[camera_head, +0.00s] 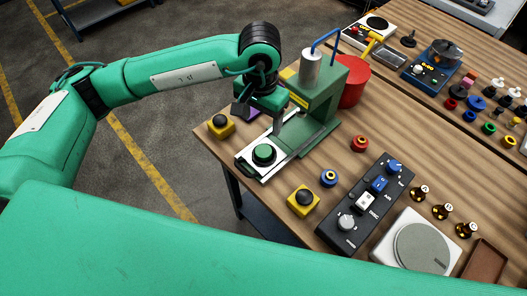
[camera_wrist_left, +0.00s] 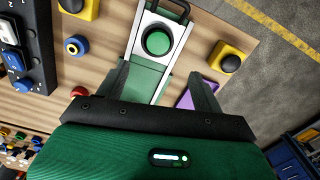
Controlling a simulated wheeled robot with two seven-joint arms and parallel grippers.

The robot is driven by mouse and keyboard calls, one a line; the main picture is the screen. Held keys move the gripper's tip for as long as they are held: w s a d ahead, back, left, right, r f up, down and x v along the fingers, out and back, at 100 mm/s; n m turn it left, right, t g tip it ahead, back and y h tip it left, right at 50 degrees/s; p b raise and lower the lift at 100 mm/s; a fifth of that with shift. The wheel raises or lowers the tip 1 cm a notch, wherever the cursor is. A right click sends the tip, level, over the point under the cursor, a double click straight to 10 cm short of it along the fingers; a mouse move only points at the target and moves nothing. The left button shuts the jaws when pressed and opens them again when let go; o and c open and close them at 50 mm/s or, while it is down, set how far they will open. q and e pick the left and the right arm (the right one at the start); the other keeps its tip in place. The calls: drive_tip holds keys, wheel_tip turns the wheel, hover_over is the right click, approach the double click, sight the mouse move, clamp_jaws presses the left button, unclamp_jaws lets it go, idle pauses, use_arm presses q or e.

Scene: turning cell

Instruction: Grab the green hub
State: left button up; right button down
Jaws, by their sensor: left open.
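The green hub (camera_head: 264,153) is a round green disc with a dark rim. It sits on the pale slide plate (camera_head: 243,158) in front of the green press (camera_head: 323,95). In the left wrist view the hub (camera_wrist_left: 158,40) lies beyond the fingertips, roughly centred between them. My left gripper (camera_head: 260,116) is open and empty, above the slide, between the hub and the press column. Its two dark fingers also show in the left wrist view (camera_wrist_left: 160,80), apart from the hub. My right gripper is not in view.
Yellow boxes with black buttons (camera_head: 221,125) (camera_head: 303,200) flank the slide. A purple piece (camera_wrist_left: 186,98) lies beside it. A blue ring (camera_head: 329,178), red ring (camera_head: 360,143) and black control panel (camera_head: 365,205) stand to the right. A red cylinder (camera_head: 354,82) stands behind the press.

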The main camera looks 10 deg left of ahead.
use_arm(q)
drive_tip(key=p, duration=0.3)
hover_over(263, 150)
drive_tip(key=f, duration=0.8)
drive_tip(key=shift+s+a+f, duration=0.1)
drive_tip(key=shift+s, duration=0.25)
drive_tip(key=f+p, duration=0.1)
drive_tip(key=f, duration=0.1)
drive_tip(key=f+p, duration=0.1)
drive_tip(key=f, duration=0.1)
drive_tip(key=shift+w+d+f+p, duration=0.15)
drive_tip(key=shift+w+d+p, duration=0.05)
drive_tip(key=shift+p, duration=0.15)
drive_tip(key=shift+f, duration=0.45)
drive_tip(key=shift+c, duration=1.3)
drive_tip(key=c, duration=1.1)
drive_tip(key=shift+w, duration=0.1)
